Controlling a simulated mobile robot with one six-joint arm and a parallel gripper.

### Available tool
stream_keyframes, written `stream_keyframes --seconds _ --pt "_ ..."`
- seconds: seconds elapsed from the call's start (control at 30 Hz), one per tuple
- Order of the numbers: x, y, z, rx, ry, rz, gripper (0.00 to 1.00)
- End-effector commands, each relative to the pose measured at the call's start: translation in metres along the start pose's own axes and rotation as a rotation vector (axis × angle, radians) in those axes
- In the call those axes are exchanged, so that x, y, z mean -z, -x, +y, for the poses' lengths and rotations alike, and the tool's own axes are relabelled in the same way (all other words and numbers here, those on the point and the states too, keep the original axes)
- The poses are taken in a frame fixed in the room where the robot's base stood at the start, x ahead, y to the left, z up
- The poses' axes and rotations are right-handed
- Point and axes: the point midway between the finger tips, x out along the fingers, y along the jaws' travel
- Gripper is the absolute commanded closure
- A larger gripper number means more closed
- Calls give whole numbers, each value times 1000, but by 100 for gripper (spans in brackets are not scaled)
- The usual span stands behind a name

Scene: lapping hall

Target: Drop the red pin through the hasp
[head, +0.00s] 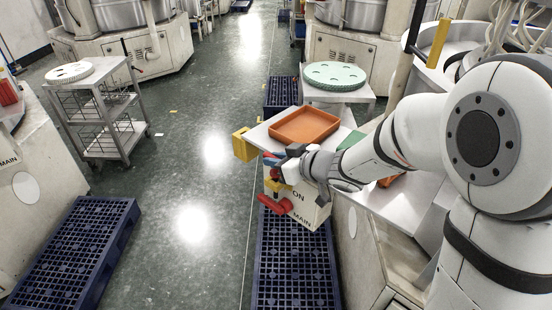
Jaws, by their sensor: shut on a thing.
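My gripper (276,163) is in front of the grey switch box marked ON and MAIN (309,205), at the end of my arm reaching in from the right. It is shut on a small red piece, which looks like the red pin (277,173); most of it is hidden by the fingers. Just below is a yellow part (274,186), perhaps the hasp, above a larger red switch handle (275,205). I cannot tell whether the pin touches the yellow part or is in a hole.
An orange tray (304,126) lies on the ledge behind my gripper, with a yellow block (244,145) at its left. A green perforated disc (334,76) is farther back. Blue pallets (295,265) lie on the floor below. The aisle at left is open, with a trolley (104,113) beyond.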

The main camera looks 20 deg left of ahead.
Motion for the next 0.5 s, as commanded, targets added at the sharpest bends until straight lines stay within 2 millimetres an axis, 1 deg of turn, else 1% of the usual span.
stream_keyframes --seconds 0.5 --pt "-13 -5 0 0 0 0 100"
